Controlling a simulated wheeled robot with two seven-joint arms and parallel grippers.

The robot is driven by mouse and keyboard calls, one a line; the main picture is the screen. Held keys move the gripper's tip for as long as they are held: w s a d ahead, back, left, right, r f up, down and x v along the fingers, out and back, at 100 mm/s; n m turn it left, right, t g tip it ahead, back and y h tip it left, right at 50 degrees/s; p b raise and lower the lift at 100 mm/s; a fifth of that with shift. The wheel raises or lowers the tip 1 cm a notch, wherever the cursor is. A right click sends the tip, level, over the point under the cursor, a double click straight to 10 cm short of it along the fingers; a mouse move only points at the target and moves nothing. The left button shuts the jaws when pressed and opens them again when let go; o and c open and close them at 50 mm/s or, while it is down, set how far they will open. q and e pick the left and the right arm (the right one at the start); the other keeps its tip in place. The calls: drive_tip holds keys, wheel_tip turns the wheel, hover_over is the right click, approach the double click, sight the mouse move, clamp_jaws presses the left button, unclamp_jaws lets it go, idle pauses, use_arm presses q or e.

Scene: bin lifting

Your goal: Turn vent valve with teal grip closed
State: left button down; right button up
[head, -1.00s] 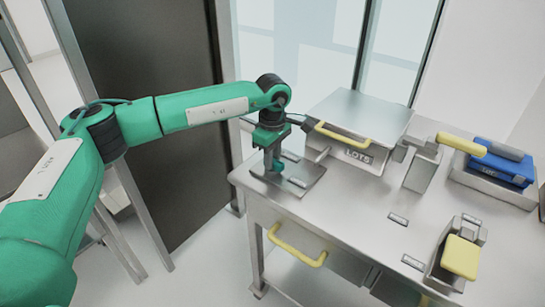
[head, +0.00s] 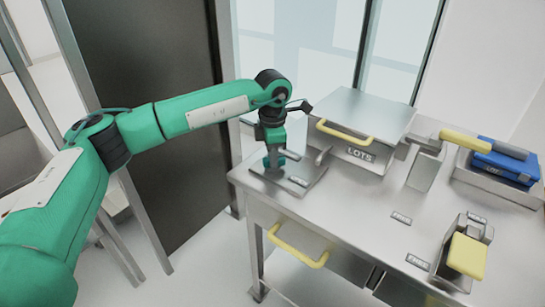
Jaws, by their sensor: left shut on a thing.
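My left gripper (head: 273,160) reaches down over the back left corner of the steel bench and is shut on the teal grip (head: 291,155) of the vent valve. Only a small piece of the teal grip shows, at the right side of the fingers. The valve stands on a flat dark metal plate (head: 293,184), and my gripper hides most of its body. How far the valve is turned cannot be told. My right gripper is not in view.
A yellow-handled lever (head: 461,141), a blue item in a tray (head: 506,168) and a yellow-padded device (head: 466,255) stand farther right.

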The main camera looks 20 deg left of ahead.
use_arm(q)
drive_tip(key=n, duration=0.3)
drive_tip(key=shift+r+n, duration=0.1)
drive_tip(key=shift+n, duration=1.1)
drive_tip(key=shift+n+b, duration=0.35)
drive_tip(key=shift+n, duration=1.15)
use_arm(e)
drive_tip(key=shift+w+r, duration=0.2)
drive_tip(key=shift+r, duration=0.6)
use_arm(q)
drive_tip(key=c, duration=1.2)
unclamp_jaws()
drive_tip(key=shift+c, duration=0.2)
wheel_tip(320, 180, up, 14)
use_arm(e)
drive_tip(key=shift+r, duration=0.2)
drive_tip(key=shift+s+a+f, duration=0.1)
